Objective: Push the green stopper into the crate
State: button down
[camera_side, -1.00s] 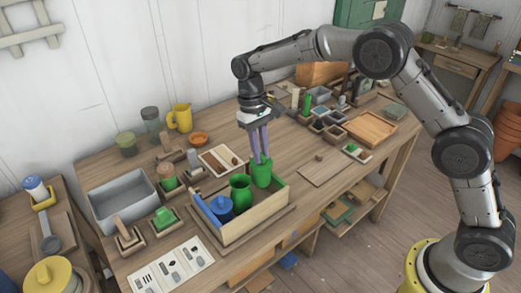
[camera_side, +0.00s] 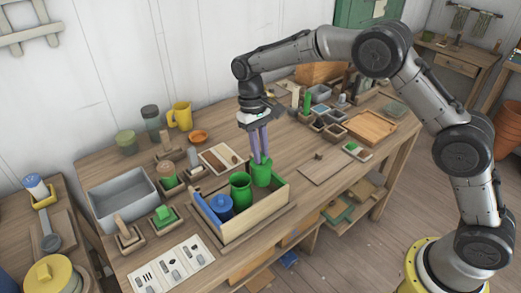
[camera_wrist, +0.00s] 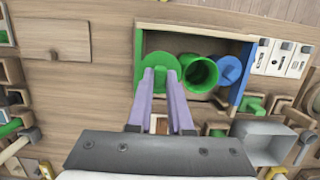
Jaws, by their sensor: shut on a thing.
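The wooden crate (camera_side: 255,221) with a blue end panel stands on the bench. It holds a blue-lidded pot (camera_side: 221,207), an open green pot (camera_side: 241,187) and the green stopper (camera_side: 262,176) at its right end. In the wrist view the stopper (camera_wrist: 151,62) shows as a round green top beside the open green pot (camera_wrist: 200,75) and the blue lid (camera_wrist: 230,69). My gripper (camera_side: 261,160) points down with its purple fingers shut on the stopper's upper part. The gripped part is hidden between the fingertips (camera_wrist: 161,76), and I cannot see what lies under the stopper.
A grey bin (camera_side: 122,197) stands left of the crate. Small trays with blocks, a yellow jug (camera_side: 180,116) and jars stand behind and left. White picture cards (camera_side: 170,266) lie in front left. A flat board (camera_side: 326,166) lies to the right, with fairly clear bench around it.

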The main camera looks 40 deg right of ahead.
jog(key=shift+f, duration=3.4)
dwell(1.3)
jog(key=c, duration=0.8)
grip_release()
jog(key=shift+c, duration=0.3)
jog(key=shift+r, duration=0.1)
jog(key=shift+w+r, duration=0.25)
jog(key=shift+r, duration=0.9)
jog(key=shift+w+r, duration=0.2)
jog(key=shift+r, duration=0.9)
jog(key=shift+w+r, duration=0.25)
jog(key=shift+r, duration=0.9)
